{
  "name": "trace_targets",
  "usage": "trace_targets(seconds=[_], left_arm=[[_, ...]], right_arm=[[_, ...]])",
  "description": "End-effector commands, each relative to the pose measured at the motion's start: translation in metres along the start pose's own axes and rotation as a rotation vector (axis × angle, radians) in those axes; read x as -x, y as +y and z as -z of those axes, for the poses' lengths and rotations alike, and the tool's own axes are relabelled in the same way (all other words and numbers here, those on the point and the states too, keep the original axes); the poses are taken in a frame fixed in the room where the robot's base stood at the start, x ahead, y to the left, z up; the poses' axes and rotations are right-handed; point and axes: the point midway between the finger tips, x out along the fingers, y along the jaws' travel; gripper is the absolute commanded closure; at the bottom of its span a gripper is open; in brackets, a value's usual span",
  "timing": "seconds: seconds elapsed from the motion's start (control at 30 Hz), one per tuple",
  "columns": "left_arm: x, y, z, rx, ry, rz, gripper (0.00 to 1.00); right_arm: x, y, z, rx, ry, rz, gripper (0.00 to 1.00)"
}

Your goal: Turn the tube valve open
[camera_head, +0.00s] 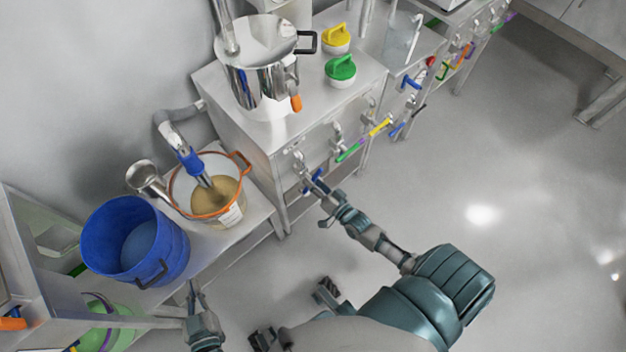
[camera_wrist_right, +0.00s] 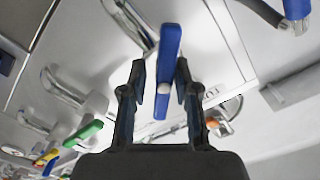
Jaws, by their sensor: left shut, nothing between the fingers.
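A blue valve handle (camera_wrist_right: 168,58) stands between the two fingers of my right gripper (camera_wrist_right: 159,82) in the right wrist view. The fingers are open on either side of it, with a gap on the left; whether the right finger touches it I cannot tell. In the head view the right gripper (camera_head: 326,203) is at the front of the steel cabinet, at this blue handle (camera_head: 313,183). My left gripper (camera_head: 193,297) is shut and empty, low beside the blue bucket. A tube with a blue fitting (camera_head: 188,158) leads into an orange-rimmed container.
The blue bucket (camera_head: 133,243) and orange-rimmed container (camera_head: 238,158) stand on a bench at left. More coloured handles, green and yellow (camera_head: 363,140), line the cabinet front (camera_head: 325,145). A steel pot (camera_head: 262,60) stands on top. The floor at right is clear.

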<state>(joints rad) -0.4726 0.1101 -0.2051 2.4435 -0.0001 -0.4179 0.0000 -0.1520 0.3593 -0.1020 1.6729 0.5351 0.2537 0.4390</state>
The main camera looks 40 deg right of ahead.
Motion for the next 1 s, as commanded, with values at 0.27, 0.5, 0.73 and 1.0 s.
trace_targets(seconds=[0.27,0.5,0.73,1.0], left_arm=[[0.0,0.0,0.0,-0.001,0.0,0.001,1.0],[0.0,-0.001,0.0,-0.002,0.0,0.001,1.0],[0.001,0.0,0.0,-0.001,0.0,0.001,1.0],[0.0,0.0,0.0,-0.001,0.0,0.001,1.0]], right_arm=[[-0.001,-0.002,0.004,0.001,0.01,0.005,0.56],[0.019,-0.001,0.004,0.001,0.008,0.005,0.56],[0.071,0.0,0.002,0.001,0.006,0.003,0.56],[0.112,0.001,0.001,0.0,0.006,0.003,0.56]])
